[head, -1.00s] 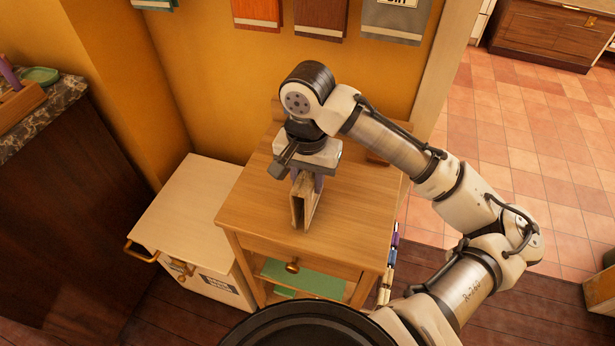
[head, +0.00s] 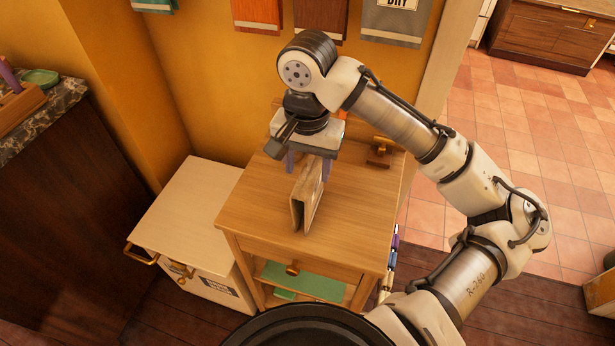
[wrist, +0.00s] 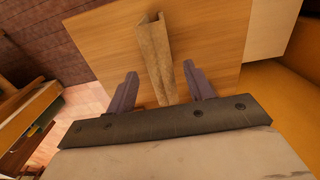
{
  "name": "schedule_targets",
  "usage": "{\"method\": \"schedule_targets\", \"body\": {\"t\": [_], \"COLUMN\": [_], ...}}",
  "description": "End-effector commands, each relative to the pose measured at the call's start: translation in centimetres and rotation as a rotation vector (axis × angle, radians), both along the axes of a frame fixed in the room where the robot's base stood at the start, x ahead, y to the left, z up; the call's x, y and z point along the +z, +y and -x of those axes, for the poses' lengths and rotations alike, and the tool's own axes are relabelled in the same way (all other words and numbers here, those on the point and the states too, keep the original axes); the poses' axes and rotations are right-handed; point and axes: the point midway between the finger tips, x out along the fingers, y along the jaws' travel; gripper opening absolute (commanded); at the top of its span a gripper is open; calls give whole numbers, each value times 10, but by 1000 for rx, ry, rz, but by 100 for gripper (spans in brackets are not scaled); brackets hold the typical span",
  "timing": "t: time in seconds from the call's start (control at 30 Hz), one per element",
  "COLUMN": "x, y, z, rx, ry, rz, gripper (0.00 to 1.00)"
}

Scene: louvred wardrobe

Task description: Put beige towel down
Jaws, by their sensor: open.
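The beige towel (head: 306,195) is folded and stands on edge on top of the wooden side table (head: 255,215). In the wrist view the towel (wrist: 155,55) reaches from between the fingers out over the table top. My gripper (head: 306,165) is just above and behind the towel in the head view. It also shows in the wrist view (wrist: 160,88), with its two purple-grey fingers spread wide and a gap on each side of the towel. The gripper is open and not holding the towel.
A low cream cabinet (head: 190,215) with brass handles stands left of the table. A small wooden item with a brass part (head: 380,152) is at the table's back right. Towels hang on the yellow wall behind. The table top's front and right are clear.

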Motion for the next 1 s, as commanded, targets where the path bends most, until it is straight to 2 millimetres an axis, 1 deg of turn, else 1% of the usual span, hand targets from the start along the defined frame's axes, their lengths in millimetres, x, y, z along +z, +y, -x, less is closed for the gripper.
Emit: {"method": "schedule_targets", "body": {"t": [0.03,0.1,0.2,0.33,0.5,0.83,0.87,0.93,0.97,1.0], "x": [13,27,45,61,71,71,71,70,70,70], "y": [0,0,0,0,0,2,5,20,31,50], "z": [-1,-1,0,-1,0,0,-1,-6,-9,-15], "rx": [0,-2,-2,-2,-1,4,13,56,86,138], "ry": [-4,-4,-3,-2,0,-3,-10,-44,-68,-111], "rz": [4,3,3,2,0,-4,-11,-47,-74,-118], "gripper": [53,53,53,53,53,53,53,53,53,53]}}
